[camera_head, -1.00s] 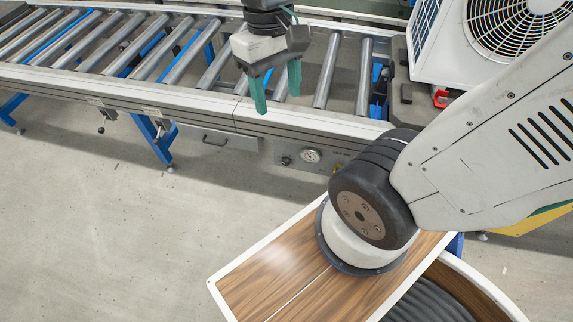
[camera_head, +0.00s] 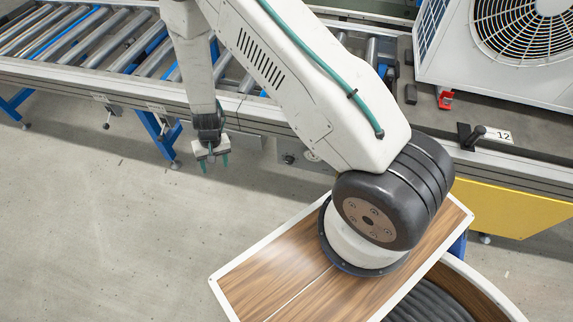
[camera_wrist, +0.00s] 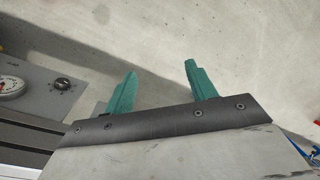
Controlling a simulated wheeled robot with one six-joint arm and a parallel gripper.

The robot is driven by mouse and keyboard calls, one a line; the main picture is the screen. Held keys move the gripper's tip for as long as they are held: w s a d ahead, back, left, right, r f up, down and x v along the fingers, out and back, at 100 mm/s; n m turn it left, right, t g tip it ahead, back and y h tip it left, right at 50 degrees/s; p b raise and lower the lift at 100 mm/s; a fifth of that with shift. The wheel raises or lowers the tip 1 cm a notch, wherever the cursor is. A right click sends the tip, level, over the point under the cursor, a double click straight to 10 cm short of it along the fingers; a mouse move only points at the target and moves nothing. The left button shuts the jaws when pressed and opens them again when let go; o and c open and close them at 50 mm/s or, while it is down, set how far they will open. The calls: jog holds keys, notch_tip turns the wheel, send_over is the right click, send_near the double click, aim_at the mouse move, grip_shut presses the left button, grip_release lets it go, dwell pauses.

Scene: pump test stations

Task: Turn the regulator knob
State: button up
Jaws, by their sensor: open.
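The regulator knob (camera_wrist: 62,84) is small, round and black with a light mark on top. It sits on a grey panel at the left of the wrist view, and it also shows in the head view (camera_head: 288,159) on the conveyor's front side. A round white gauge (camera_wrist: 11,87) is beside it, mostly hidden by my arm in the head view. My gripper (camera_head: 214,163) has teal fingers, which also show in the wrist view (camera_wrist: 161,68). It is open and empty, pointing down over the floor, left of the knob and apart from it.
A roller conveyor (camera_head: 117,88) runs along the back with blue legs below. A white fan unit (camera_head: 500,50) stands at the back right. A black lever (camera_head: 470,137) is next to a label 12. The floor (camera_head: 90,230) at front left is clear.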

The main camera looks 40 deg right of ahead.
jog(key=d+f+m+t+h, duration=0.1)
jog(key=d+f+t+h, duration=0.2)
jog(key=f, duration=1.4)
jog(key=t+h, duration=0.2)
jog(key=h, duration=1.1)
send_near(288, 162)
jog(key=d+f, duration=0.1)
jog(key=d, duration=0.1)
jog(key=x, duration=0.6)
jog(key=shift+w+d+f, duration=0.1)
jog(key=shift+w+d, duration=0.15)
jog(key=shift+w, duration=0.05)
jog(key=c, duration=1)
